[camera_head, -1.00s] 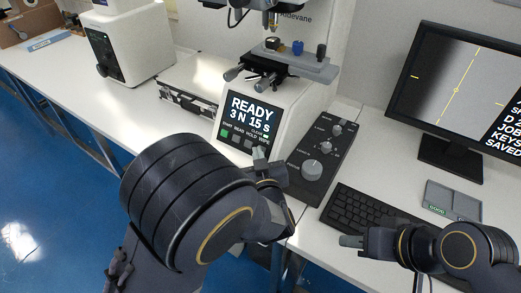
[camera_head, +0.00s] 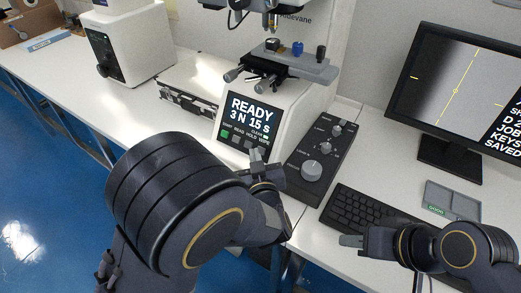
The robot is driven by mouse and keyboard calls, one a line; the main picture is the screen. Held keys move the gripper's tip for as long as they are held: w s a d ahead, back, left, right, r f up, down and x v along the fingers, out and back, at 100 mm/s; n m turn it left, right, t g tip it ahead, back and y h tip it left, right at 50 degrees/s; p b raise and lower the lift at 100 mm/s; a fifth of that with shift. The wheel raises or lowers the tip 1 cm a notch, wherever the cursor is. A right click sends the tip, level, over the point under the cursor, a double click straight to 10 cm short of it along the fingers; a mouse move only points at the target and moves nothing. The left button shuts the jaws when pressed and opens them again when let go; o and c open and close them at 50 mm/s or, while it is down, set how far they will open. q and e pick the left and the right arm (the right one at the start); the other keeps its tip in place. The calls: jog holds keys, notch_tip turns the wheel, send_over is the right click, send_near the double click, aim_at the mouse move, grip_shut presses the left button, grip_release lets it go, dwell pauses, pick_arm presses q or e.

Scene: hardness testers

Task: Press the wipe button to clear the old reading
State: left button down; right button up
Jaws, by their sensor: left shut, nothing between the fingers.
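The hardness tester (camera_head: 287,112) has a tilted front panel with a screen (camera_head: 250,117) reading "READY 3 N 15 s". Below the screen is a row of buttons labelled START, READ, HOLD and WIPE, with a green START button (camera_head: 224,135) at the left end. The WIPE label (camera_head: 264,141) shows at the right end. My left gripper (camera_head: 258,156) is shut and empty, its tip in front of the WIPE button and hiding it. I cannot tell whether the tip touches it. My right gripper (camera_head: 350,240) is beside the keyboard; its finger gap is not clear.
A dark control box with knobs (camera_head: 313,168) stands right of the tester. A keyboard (camera_head: 362,210), a grey tray (camera_head: 455,198) and a monitor (camera_head: 450,95) are further right.

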pick_arm(q)
jog(key=s+a+r, duration=0.1)
jog(key=s+a+r+p, duration=0.1)
jog(key=s, duration=0.1)
jog(key=shift+s+a+r, duration=0.2)
jog(key=shift+r, duration=0.05)
dwell(0.7)
jog(key=s+a+r+g+h+p, duration=0.1)
jog(key=s+a+r+g+h, duration=0.2)
jog(key=a+g+h, duration=0.15)
jog(key=s+a+r+g+h, duration=0.2)
jog(key=s+a+g+h, duration=0.1)
jog(key=a, duration=0.3)
jog(key=s+a+f+g+y, duration=0.1)
jog(key=s+a+g, duration=0.1)
jog(key=s+a, duration=0.3)
jog(key=s+a+f+g+y, duration=0.1)
jog(key=s+a, duration=0.3)
jog(key=s, duration=0.6)
jog(key=shift+s+a+f+m+g, duration=0.3)
jog(key=shift+a+m+g, duration=0.05)
jog(key=shift+m, duration=0.05)
